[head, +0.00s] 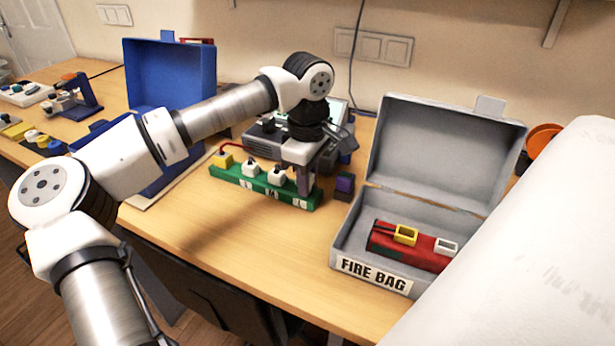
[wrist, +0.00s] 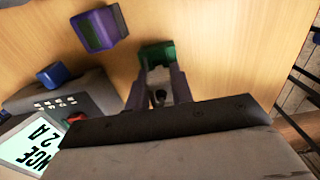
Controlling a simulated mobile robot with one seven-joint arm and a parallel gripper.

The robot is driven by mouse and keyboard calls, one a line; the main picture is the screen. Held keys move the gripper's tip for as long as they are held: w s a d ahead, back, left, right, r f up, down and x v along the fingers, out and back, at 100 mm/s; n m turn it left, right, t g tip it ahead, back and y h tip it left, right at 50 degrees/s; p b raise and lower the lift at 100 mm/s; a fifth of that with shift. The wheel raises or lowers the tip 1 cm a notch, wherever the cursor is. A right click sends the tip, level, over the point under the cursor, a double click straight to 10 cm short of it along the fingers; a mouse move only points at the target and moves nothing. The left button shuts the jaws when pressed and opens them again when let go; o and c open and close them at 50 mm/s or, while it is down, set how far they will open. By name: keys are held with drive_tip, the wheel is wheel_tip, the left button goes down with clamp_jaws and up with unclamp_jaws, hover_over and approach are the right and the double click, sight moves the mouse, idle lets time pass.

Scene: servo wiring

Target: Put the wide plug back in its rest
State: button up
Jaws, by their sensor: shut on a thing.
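The green rest (head: 262,190) lies on the table, with white letter labels along its front. Two white plugs (head: 250,165) stand in its left and middle places. My gripper (head: 304,188) points down at the right end of the rest. In the wrist view my gripper (wrist: 160,90) is shut on a white plug (wrist: 158,77), which I take to be the wide plug. The green end of the rest (wrist: 157,55) shows just past the fingertips. In the head view the fingers hide the held plug. I cannot tell whether it is seated or just above the rest.
A purple block (head: 344,186) stands right of the rest. A grey charger (head: 262,140) with a screen is behind it. The open grey fire bag box (head: 345,250) holds a red battery (head: 415,248). The front table is clear.

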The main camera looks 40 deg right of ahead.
drive_tip(key=shift+f, duration=0.35)
drive_tip(key=o, duration=1)
drive_tip(key=shift+o, duration=0.2)
drive_tip(key=shift+r, duration=0.1)
wheel_tip(320, 180, up, 14)
drive_tip(key=shift+f+b, duration=0.2)
drive_tip(key=shift+b, duration=0.25)
